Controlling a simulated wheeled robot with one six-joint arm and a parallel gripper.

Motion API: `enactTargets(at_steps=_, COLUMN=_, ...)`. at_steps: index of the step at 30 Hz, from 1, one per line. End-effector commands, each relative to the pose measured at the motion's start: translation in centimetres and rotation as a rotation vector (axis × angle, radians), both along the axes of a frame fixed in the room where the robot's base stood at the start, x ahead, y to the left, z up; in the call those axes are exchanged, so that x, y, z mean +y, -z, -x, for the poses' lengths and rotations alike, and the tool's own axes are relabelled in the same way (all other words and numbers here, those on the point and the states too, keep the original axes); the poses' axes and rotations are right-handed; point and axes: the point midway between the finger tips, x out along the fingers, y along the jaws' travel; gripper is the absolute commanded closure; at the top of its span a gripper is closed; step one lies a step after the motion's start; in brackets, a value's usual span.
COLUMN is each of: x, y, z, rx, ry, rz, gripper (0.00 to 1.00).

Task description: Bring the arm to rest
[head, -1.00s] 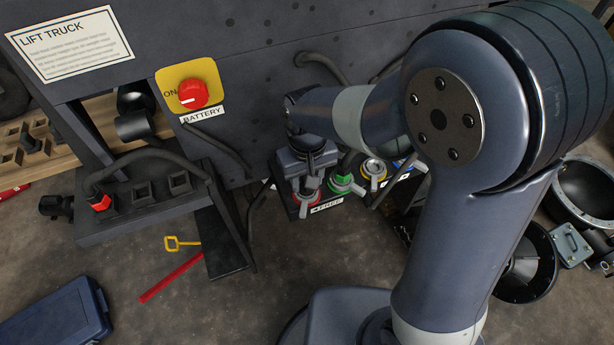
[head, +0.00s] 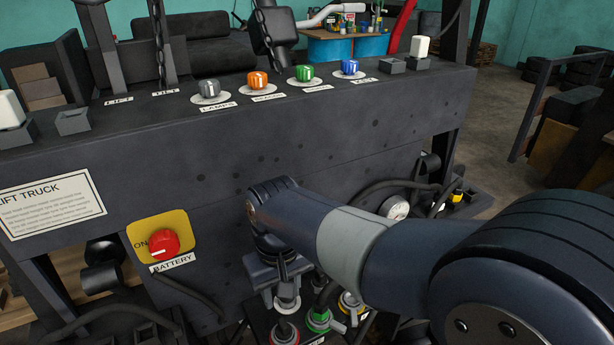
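My arm reaches in from the right in the head view. My gripper (head: 281,291) points down in front of the dark truck panel (head: 330,150), directly over the red-based valve (head: 285,332). Its fingers are small and dark, and a light grey piece shows just below them. I cannot tell whether they are open or shut, or whether they touch the valve. A green-based valve (head: 320,319) and a yellow-based valve (head: 350,304) stand just to its right.
A red battery knob (head: 163,243) on a yellow plate is left of my gripper. Grey, orange (head: 257,80), green and blue knobs line the panel's top. Hoses and a round gauge (head: 396,208) are at right. Open floor shows at far right.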

Motion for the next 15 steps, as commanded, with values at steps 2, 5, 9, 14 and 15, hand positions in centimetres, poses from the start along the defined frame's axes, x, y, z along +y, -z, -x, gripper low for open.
enactTargets(at_steps=2, x=0.0, y=0.0, z=0.0, rx=0.0, ry=0.0, rz=0.0, gripper=0.61)
enactTargets(at_steps=5, x=0.0, y=0.3, z=0.0, rx=0.001, ry=0.0, rz=0.001, gripper=0.61)
enactTargets(at_steps=9, x=0.0, y=1.6, z=0.0, rx=0.003, ry=0.0, rz=0.002, gripper=0.61)
enactTargets(at_steps=14, x=0.0, y=4.5, z=0.1, rx=0.006, ry=0.0, rz=0.004, gripper=0.61)
enactTargets(at_steps=15, x=0.0, y=5.3, z=0.1, rx=0.005, ry=0.0, rz=0.003, gripper=0.61)
